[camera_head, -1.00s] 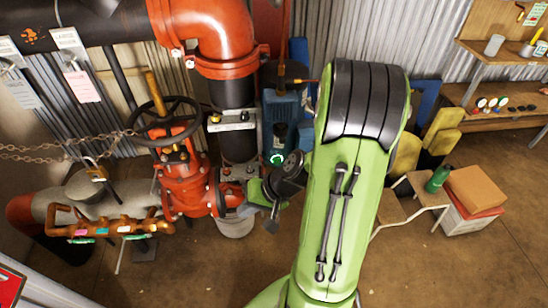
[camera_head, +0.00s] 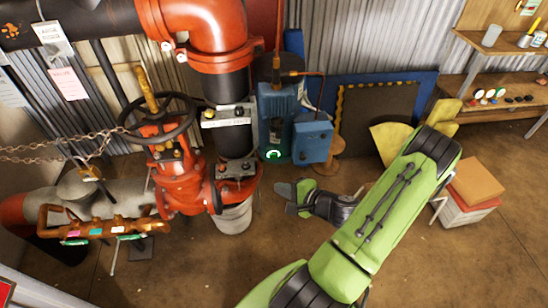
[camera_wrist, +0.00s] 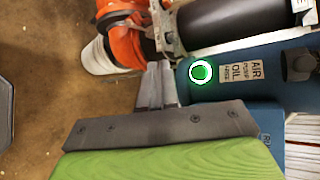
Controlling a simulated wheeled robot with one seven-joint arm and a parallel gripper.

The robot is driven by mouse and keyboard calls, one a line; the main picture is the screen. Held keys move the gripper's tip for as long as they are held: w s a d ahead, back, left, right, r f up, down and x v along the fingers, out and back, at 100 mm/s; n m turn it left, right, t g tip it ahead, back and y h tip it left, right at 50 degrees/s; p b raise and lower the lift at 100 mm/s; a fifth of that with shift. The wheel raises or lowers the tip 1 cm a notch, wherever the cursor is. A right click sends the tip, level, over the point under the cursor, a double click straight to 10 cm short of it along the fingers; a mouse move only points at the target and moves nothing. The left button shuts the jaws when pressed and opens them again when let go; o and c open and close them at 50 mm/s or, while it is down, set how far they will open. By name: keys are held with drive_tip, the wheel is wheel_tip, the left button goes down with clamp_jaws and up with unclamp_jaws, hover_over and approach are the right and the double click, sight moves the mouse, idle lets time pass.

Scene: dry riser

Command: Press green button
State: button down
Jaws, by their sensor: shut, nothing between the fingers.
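The green button (camera_head: 273,155) is a round green disc with a bright white ring, low on the front of a blue pump unit (camera_head: 275,108). Nothing hides the button in either view.
A red valve (camera_head: 180,180) with a dark handwheel and a black vertical pipe (camera_head: 235,140) stand left of the blue unit. A blue box (camera_head: 313,141) sits right of it. A shelf (camera_head: 500,115) and stacked boxes (camera_head: 465,195) are at the right. Open floor lies in front.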

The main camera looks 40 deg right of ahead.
sight(270, 157)
drive_tip(key=w+d+p, duration=0.1)
drive_tip(key=w+d, duration=0.3)
drive_tip(key=w, duration=0.3)
drive_tip(key=shift+d+p, duration=0.3)
drive_tip(key=shift+d, duration=0.05)
idle(1.6)
drive_tip(key=shift+w+d, duration=0.25)
drive_tip(key=shift+w, duration=0.1)
idle(0.4)
drive_tip(key=shift+w+d+r, duration=0.3)
drive_tip(key=shift+w+r, duration=0.2)
idle(1.0)
drive_tip(key=shift+s+a+f, duration=0.1)
drive_tip(key=shift+s+f, duration=0.1)
drive_tip(key=shift+s, duration=0.1)
idle(0.3)
drive_tip(key=shift+s+a+f+b, duration=0.1)
drive_tip(key=shift+s+a+b, duration=0.2)
drive_tip(key=shift+s+a, duration=0.35)
drive_tip(key=shift+s+a+f+b, duration=0.1)
drive_tip(key=shift+s+a+b, duration=0.25)
drive_tip(key=shift+s, duration=0.45)
drive_tip(key=shift+s+a+f+b, duration=0.1)
drive_tip(key=shift+s+a+b, duration=0.2)
drive_tip(key=shift+s+a, duration=0.35)
drive_tip(key=shift+s+d, duration=0.1)
drive_tip(key=shift+d, duration=0.05)
